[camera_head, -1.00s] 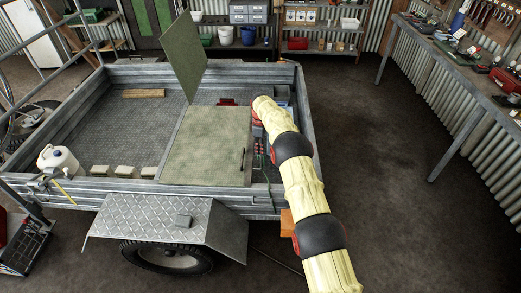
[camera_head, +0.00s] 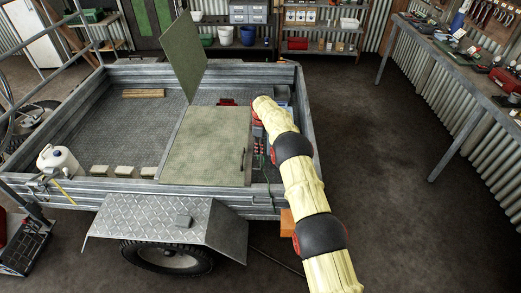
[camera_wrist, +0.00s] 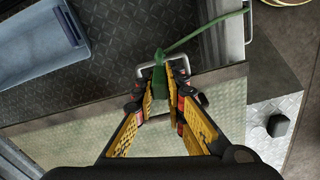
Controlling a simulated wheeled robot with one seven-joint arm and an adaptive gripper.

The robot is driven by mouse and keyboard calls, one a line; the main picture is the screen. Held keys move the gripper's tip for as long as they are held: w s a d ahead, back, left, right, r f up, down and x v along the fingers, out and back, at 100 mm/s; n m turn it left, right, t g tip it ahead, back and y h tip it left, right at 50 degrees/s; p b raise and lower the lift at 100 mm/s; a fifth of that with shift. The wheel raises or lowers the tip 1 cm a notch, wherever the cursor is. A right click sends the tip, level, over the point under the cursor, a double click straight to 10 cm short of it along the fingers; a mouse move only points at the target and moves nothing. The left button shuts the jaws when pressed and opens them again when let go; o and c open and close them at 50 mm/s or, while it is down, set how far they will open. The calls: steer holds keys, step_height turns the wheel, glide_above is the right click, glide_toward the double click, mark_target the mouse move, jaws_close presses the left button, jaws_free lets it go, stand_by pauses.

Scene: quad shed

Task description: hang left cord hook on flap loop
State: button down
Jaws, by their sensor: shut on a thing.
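My gripper (camera_wrist: 162,76) is shut on a green hook (camera_wrist: 160,86) in the wrist view. A green cord (camera_wrist: 215,25) runs from the hook up and to the right. A grey metal loop (camera_wrist: 145,72) stands at the edge of the pale green flap (camera_wrist: 75,138), right at my fingertips. The hook overlaps the loop in the picture; I cannot tell whether it is caught on it. In the head view the flap (camera_head: 205,148) lies flat over the trailer bed, and my arm hides most of the gripper (camera_head: 258,132) at its right edge.
A blue-grey bin (camera_wrist: 45,45) is at the upper left of the wrist view. In the head view a second green panel (camera_head: 184,60) stands raised behind the flap. The trailer's side wall (camera_head: 310,125) is right of my gripper. Open floor lies beyond it.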

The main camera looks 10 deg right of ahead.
steer(key=shift+f+b, duration=1)
steer(key=shift+f, duration=0.95)
steer(key=c, duration=1.7)
jaws_free()
steer(key=shift+c, duration=0.2)
steer(key=shift+o, duration=0.8)
steer(key=o, duration=0.3)
steer(key=shift+r, duration=0.1)
steer(key=shift+r+p, duration=1.85)
steer(key=shift+r, duration=2.55)
